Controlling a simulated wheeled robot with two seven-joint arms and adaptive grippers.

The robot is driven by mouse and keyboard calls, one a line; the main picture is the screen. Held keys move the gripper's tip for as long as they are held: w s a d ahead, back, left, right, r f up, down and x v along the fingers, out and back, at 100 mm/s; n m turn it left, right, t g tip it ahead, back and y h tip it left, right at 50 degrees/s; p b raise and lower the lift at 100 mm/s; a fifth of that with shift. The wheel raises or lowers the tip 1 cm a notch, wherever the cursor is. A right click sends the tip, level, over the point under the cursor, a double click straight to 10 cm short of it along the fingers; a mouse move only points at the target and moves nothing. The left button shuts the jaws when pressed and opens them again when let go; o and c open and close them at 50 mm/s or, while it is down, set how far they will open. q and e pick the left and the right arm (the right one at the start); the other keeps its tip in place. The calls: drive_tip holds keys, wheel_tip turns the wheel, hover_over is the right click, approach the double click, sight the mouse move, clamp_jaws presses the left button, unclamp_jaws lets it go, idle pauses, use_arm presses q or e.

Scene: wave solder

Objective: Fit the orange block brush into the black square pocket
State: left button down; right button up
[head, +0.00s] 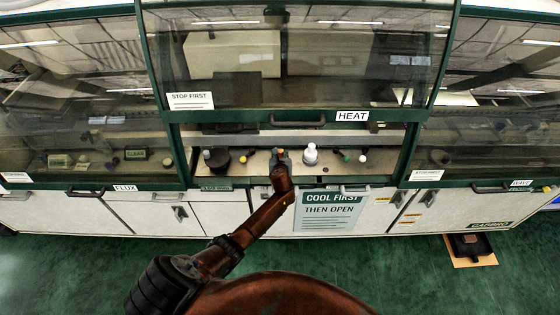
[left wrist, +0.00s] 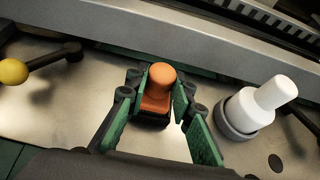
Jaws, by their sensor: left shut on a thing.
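The orange block brush (left wrist: 160,78) has a rounded knob on top of a block and shows in the left wrist view between the green finger pads of my left gripper (left wrist: 163,92). The gripper is shut on it. In the head view my left gripper (head: 281,160) reaches through the front opening, low over the pale metal deck. A dark square area shows at the foot of the brush; I cannot tell whether it is the brush's underside or the black square pocket. I cannot make out the pocket apart from the brush. My right gripper is not in view.
A white bottle-like piece (left wrist: 266,103) stands in a grey ring right of the gripper. A yellow ball knob (left wrist: 13,71) on a dark lever is at left. A black round object (head: 217,163) stands further left. The glass sash (head: 300,60) hangs above the opening.

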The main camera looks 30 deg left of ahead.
use_arm(q)
drive_tip(key=shift+f+b, duration=0.4)
drive_tip(key=shift+f, duration=0.15)
idle(0.5)
drive_tip(key=c, duration=1.6)
unclamp_jaws()
drive_tip(key=v, duration=1.2)
